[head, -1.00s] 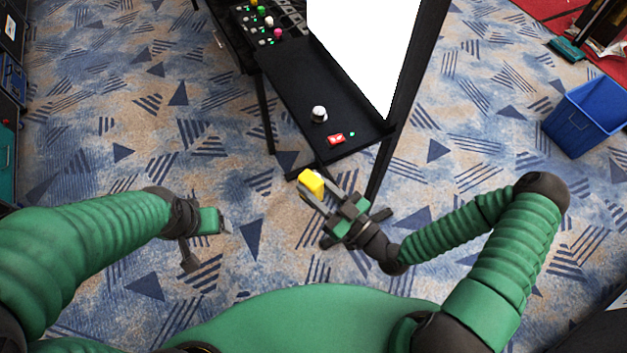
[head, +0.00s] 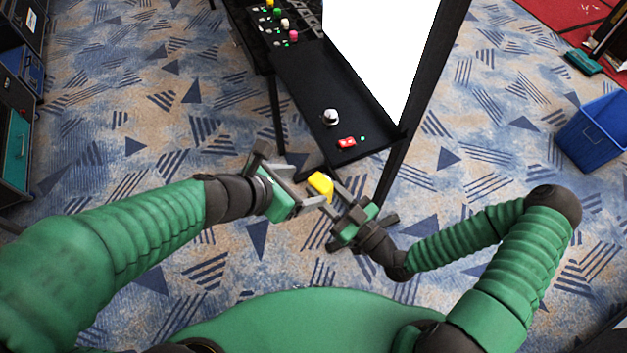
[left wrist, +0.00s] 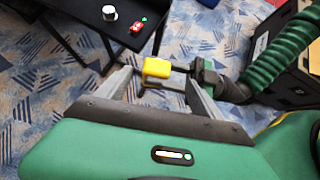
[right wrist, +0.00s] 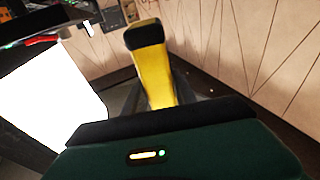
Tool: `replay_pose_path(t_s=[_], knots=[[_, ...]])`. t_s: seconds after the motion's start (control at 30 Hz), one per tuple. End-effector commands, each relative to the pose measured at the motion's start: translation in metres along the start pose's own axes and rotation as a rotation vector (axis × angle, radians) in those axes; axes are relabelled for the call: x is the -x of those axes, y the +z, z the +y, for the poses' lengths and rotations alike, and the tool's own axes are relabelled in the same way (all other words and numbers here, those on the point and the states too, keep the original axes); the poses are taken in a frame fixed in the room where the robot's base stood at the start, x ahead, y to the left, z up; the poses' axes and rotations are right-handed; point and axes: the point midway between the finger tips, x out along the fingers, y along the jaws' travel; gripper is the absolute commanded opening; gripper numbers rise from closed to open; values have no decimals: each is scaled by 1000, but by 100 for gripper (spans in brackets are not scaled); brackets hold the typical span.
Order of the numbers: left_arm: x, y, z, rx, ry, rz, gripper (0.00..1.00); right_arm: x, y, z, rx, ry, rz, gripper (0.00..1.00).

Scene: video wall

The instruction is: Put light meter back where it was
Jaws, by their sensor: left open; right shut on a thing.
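The light meter, as I take it, is a yellow block (head: 321,185) with a black end that shows in the right wrist view (right wrist: 157,75). My right gripper (head: 334,195) is shut on it, in front of the black shelf and clear of it. My left gripper (head: 296,178) is open, just left of the yellow block. In the left wrist view the block (left wrist: 157,68) appears between the left fingertips (left wrist: 160,78); I cannot tell if they touch it.
A blue bin (head: 592,130) stands at the right. The carpet at left is open.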

Motion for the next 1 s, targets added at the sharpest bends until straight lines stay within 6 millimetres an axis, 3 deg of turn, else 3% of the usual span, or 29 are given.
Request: replay_pose_path(t_s=[0.2,0.4,0.73,1.0], knots=[[-46,-1,-1,-2,-5,4,76,0,-1,0,0,0,1,0],[-75,0,-1,-3,-1,2,76,1,-1,-1,1,0,2,0],[-82,0,0,-4,3,0,76,0,-1,-1,1,0,2,0],[-82,0,0,-4,2,0,44,0,-1,0,1,0,1,0]])
